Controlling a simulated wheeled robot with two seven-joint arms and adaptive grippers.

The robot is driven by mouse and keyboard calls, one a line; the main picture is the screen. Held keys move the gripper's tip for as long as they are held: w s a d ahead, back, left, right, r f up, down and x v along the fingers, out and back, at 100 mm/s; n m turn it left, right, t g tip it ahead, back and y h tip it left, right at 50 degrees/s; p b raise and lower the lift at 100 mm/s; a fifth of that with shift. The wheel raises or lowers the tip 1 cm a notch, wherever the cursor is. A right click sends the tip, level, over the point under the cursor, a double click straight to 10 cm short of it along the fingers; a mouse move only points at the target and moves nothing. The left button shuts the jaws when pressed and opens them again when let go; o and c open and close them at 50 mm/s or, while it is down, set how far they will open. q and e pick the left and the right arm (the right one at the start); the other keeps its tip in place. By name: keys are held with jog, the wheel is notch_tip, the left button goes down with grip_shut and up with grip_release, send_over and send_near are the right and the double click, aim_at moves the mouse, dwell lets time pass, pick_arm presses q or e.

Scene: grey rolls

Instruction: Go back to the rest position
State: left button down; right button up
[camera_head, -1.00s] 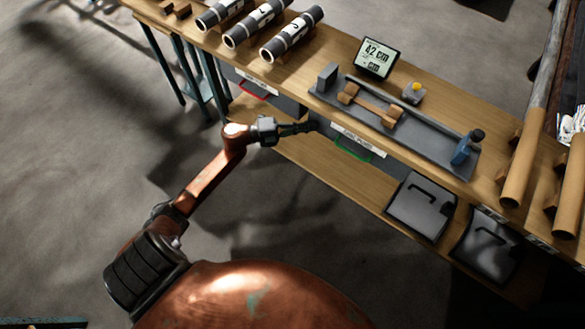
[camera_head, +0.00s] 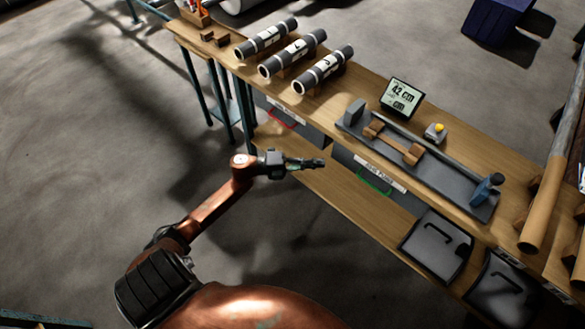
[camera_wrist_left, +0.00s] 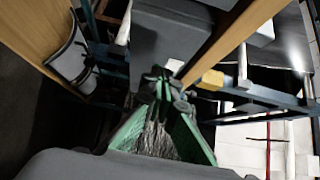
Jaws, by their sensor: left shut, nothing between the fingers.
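My left gripper (camera_head: 305,164) is at the end of the copper arm that comes in from the lower left. It is shut and empty, in front of the workbench (camera_head: 352,88) and apart from it. Its green fingers come together in the left wrist view (camera_wrist_left: 160,85). Three grey rolls (camera_head: 266,37) with white labels lie side by side on wooden supports on the bench. My right gripper does not show.
A measuring device (camera_head: 455,180) and a small screen (camera_head: 402,98) reading 42 cm stand on the bench. Grey bins (camera_head: 438,247) sit on its lower shelf. Brown tubes (camera_head: 541,212) lie at the right. The floor left of the bench is clear.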

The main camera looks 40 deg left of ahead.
pick_arm(q)
jog(key=p+v, duration=0.1)
jog(key=v, duration=0.5)
jog(key=shift+s+a+f, duration=0.15)
jog(key=shift+s+a, duration=0.1)
jog(key=shift+s, duration=0.1)
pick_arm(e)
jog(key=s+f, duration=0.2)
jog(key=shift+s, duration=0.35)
pick_arm(q)
jog(key=shift+f, duration=0.1)
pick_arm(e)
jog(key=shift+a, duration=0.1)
